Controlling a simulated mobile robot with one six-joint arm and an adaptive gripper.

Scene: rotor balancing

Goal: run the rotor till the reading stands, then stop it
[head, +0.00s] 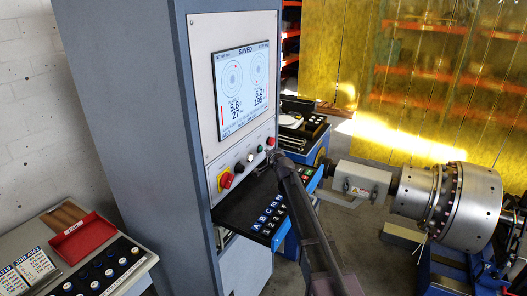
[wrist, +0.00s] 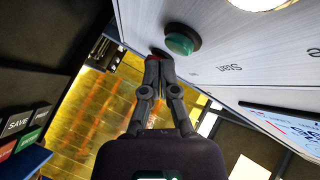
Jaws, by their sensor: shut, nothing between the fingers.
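The rotor (head: 470,207), a large grey metal drum with a bolted flange, sits at the right in the head view. Whether it turns cannot be told. The screen (head: 245,90) on the grey cabinet is lit and reads "SAVED", with two round dials and figures that look like 5.8 and 6.2. The green button (wrist: 182,40), by the word "Start", shows in the wrist view and on the panel in the head view (head: 270,141). My gripper (wrist: 157,54) is shut and empty, its tips beside the green button; contact cannot be told. It shows below the button in the head view (head: 273,156).
A keyboard shelf (head: 262,222) juts out below. A side table with a red tray (head: 82,238) stands at left. Yellow curtains (head: 400,85) hang behind.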

